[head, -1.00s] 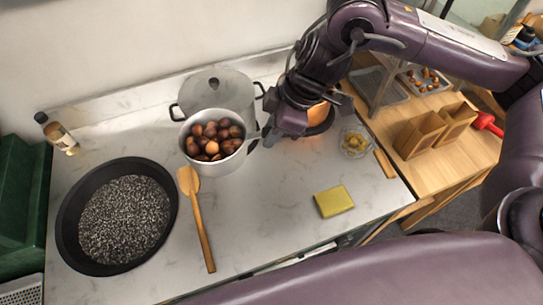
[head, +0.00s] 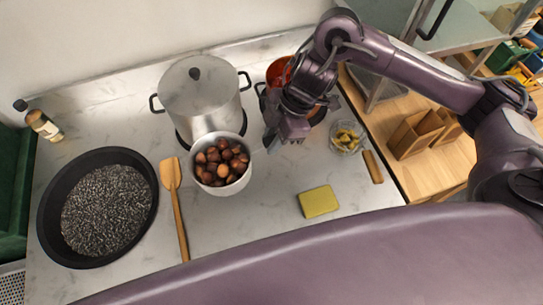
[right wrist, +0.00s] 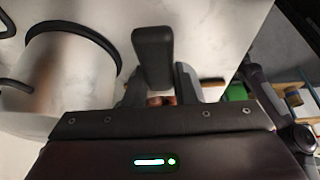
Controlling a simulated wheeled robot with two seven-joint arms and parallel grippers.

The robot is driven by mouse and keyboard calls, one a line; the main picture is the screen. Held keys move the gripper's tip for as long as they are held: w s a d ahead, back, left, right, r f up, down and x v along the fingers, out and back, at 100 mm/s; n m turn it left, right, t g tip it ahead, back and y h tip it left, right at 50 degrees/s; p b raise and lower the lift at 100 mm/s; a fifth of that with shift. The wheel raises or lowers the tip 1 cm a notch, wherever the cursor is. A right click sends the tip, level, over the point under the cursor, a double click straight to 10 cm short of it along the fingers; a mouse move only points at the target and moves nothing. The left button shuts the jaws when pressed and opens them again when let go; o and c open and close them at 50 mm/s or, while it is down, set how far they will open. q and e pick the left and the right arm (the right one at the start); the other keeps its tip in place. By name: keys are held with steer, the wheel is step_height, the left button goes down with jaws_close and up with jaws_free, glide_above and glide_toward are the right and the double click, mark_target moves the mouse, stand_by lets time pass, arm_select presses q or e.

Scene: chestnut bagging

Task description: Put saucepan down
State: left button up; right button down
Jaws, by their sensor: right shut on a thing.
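The saucepan (head: 195,170) is a small light metal pan full of brown chestnuts (head: 222,162). It is upright over the white counter, in front of the large pot. I cannot tell whether its base touches the counter. My right gripper (head: 272,143) is just right of the saucepan, shut on its handle, which the gripper mostly hides in the head view. In the right wrist view a dark bar, seemingly the handle (right wrist: 152,55), stands between the fingers, with a little brown showing below it. My left gripper is out of view.
A large lidded pot (head: 200,100) stands behind the saucepan. An orange pot (head: 278,72) is partly behind my right arm. A wooden spatula (head: 178,215) and black pan (head: 50,225) lie left. A yellow sponge (head: 318,201) and glass bowl (head: 347,138) are right. Counter in front is clear.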

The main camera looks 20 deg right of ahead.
step_height(320, 180, down, 8)
steer(key=shift+a+f, duration=0.1)
steer(key=shift+a, duration=0.05)
steer(key=c, duration=1.2)
jaws_free()
steer(key=shift+c, duration=0.2)
steer(key=shift+o, duration=0.2)
steer(key=v, duration=1)
steer(key=shift+d+r, duration=0.25)
steer(key=shift+r, duration=0.05)
steer(key=shift+s+d+r, duration=0.1)
steer(key=shift+d+r, duration=0.15)
steer(key=shift+r, duration=0.4)
